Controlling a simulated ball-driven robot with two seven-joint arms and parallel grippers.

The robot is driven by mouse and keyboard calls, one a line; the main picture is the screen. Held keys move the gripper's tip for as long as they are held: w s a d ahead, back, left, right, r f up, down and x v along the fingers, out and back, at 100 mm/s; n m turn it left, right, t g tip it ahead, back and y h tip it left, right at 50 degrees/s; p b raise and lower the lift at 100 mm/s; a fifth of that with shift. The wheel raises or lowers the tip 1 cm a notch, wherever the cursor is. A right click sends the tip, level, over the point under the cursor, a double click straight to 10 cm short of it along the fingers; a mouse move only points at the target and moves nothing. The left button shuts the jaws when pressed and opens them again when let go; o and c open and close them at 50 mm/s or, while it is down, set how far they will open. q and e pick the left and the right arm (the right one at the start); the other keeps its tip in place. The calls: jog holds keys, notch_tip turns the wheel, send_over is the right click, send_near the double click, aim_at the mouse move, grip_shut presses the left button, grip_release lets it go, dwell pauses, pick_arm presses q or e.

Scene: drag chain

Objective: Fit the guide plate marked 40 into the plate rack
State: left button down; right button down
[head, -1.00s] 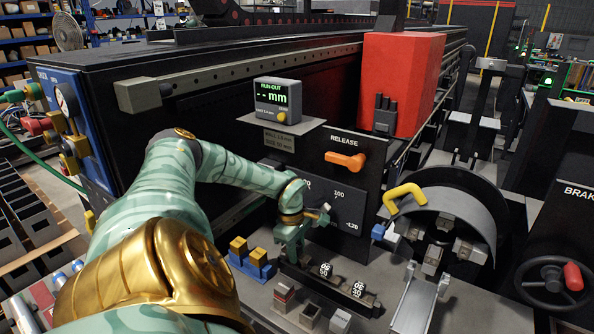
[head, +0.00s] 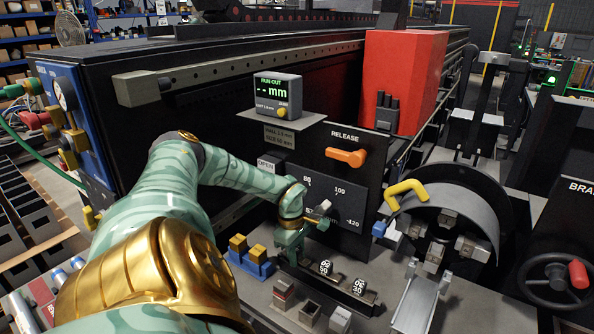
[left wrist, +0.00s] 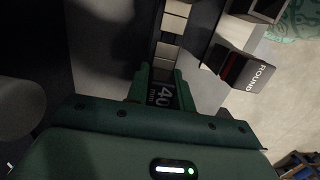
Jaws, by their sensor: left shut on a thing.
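My left gripper (head: 290,250) is shut on the guide plate marked 40, at the left end of the dark plate rack (head: 342,281). In the left wrist view the gripper's fingers (left wrist: 158,88) hold the plate (left wrist: 163,96), and its "40 mm" marking shows between them. The gripper hides the plate in the head view. I cannot tell whether the plate's lower edge is in the rack. My right gripper is not in view.
Blue holders with yellow blocks (head: 249,252) stand left of the gripper. Small blocks (head: 310,313) stand in front of the rack; one marked ROUND (left wrist: 246,72) shows in the wrist view. Behind rises a panel with an orange release lever (head: 346,157). A chuck (head: 443,238) is to the right.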

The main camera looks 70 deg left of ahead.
pick_arm(q)
jog(key=c, duration=1.1)
grip_release()
jog(key=r+p, duration=0.1)
jog(key=r, duration=0.4)
jog(key=a+r+p, duration=0.1)
jog(key=r+p, duration=0.1)
jog(key=r, duration=0.3)
jog(key=s+r+p, duration=0.1)
jog(key=r, duration=0.5)
jog(key=shift+a, duration=0.35)
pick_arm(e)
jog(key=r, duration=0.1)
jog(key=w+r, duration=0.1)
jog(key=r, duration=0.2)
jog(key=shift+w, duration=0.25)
